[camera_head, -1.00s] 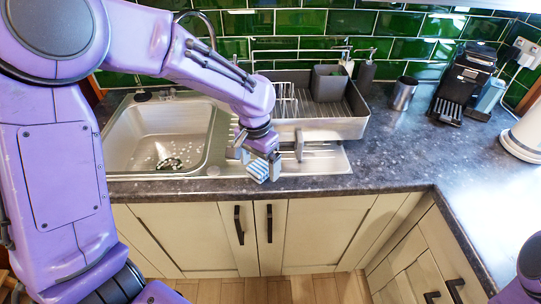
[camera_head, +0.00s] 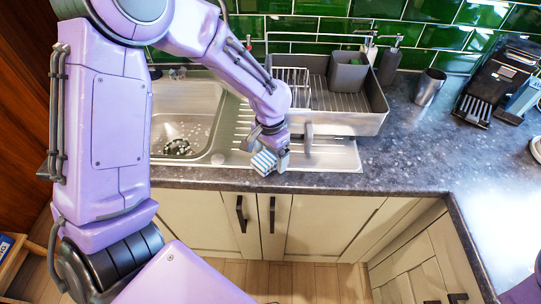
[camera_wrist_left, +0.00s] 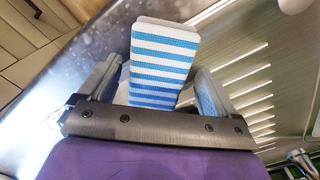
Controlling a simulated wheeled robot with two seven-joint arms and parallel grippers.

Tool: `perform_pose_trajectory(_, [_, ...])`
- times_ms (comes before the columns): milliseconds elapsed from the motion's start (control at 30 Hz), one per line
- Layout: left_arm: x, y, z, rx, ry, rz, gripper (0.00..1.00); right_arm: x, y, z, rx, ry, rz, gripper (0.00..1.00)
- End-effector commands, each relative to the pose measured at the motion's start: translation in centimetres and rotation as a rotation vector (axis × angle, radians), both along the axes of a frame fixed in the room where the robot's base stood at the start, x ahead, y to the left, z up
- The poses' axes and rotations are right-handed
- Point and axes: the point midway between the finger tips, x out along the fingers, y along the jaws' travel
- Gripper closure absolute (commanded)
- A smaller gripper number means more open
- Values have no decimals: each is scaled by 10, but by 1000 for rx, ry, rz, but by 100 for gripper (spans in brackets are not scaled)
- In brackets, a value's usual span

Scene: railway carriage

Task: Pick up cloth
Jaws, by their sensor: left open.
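The cloth (camera_head: 264,162) is a small folded piece with blue and white stripes, by the front edge of the sink's drainboard in the head view. In the left wrist view the cloth (camera_wrist_left: 163,62) stands out between the two fingers. My left gripper (camera_head: 270,152) is open, with its fingers on either side of the cloth; gaps show at both sides in the wrist view. The lower end of the cloth is hidden behind the gripper's palm. My right gripper is not in view.
The sink basin (camera_head: 185,125) lies left of the gripper. A dish rack (camera_head: 350,122) with a grey holder (camera_head: 347,74) stands just behind and right. A metal cup (camera_head: 429,87) and coffee machine (camera_head: 497,82) are farther right. The counter (camera_head: 400,155) between is clear.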

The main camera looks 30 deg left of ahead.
Motion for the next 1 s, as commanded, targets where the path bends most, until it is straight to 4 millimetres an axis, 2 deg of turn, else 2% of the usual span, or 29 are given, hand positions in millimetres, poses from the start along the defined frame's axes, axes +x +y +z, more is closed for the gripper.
perform_pose_trajectory(167, [1, -1, -1, 0, -2, -2, 8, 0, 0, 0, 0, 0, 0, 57])
perform_pose_trajectory(200, [1, -1, -1, 0, -2, -2, 12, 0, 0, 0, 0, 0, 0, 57])
perform_pose_trajectory(367, [1, -1, -1, 0, -1, -2, 64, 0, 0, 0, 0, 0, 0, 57])
perform_pose_trajectory(767, [1, -1, 5, 1, -2, -2, 65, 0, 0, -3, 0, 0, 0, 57])
perform_pose_trajectory(867, [2, -1, 18, 1, -5, -1, 65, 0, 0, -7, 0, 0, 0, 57])
perform_pose_trajectory(933, [1, -1, 34, 1, -7, -2, 65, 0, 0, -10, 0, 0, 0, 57])
perform_pose_trajectory(1000, [-13, -8, 51, 3, -7, -5, 65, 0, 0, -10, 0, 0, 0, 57])
